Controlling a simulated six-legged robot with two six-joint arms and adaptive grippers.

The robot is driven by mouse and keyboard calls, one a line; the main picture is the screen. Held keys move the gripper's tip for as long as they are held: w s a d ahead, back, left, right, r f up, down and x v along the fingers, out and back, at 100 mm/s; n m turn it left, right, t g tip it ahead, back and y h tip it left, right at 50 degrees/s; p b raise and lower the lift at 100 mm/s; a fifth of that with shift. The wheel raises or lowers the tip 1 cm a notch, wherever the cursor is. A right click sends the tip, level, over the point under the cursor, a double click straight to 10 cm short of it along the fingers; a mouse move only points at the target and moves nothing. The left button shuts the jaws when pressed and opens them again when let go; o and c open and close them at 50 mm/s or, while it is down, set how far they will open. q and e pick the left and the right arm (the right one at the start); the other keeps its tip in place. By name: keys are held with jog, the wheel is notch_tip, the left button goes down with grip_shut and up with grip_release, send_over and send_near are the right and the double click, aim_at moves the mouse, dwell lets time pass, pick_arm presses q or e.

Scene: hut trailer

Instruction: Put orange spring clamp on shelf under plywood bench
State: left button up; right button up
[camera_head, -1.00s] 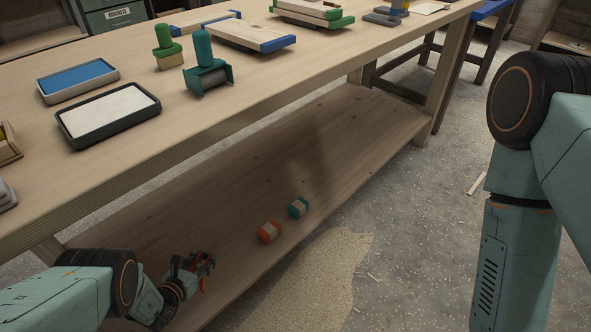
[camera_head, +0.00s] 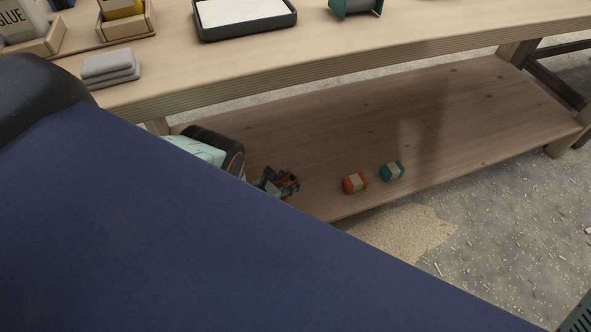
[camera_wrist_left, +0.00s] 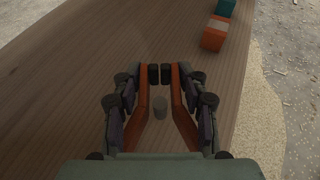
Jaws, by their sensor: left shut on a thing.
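The plywood bench (camera_head: 330,62) runs across the head view, with a wide wooden shelf (camera_head: 440,125) under it. My left gripper (camera_head: 277,182) is low at the left part of this shelf, below the bench top. It is shut on the orange spring clamp (camera_wrist_left: 143,100), whose two orange arms and dark tips lie between the fingers in the left wrist view. The clamp is small and dark in the head view. Whether it touches the shelf I cannot tell. My right gripper is out of view.
A large blue surface (camera_head: 200,260) covers the lower left foreground. Sawdust (camera_head: 405,232) lies on the floor.

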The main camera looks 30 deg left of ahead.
pick_arm(q)
jog(key=shift+f+b, duration=3.4)
jog(key=shift+f, duration=0.7)
jog(key=shift+r, duration=0.1)
jog(key=o, duration=1.3)
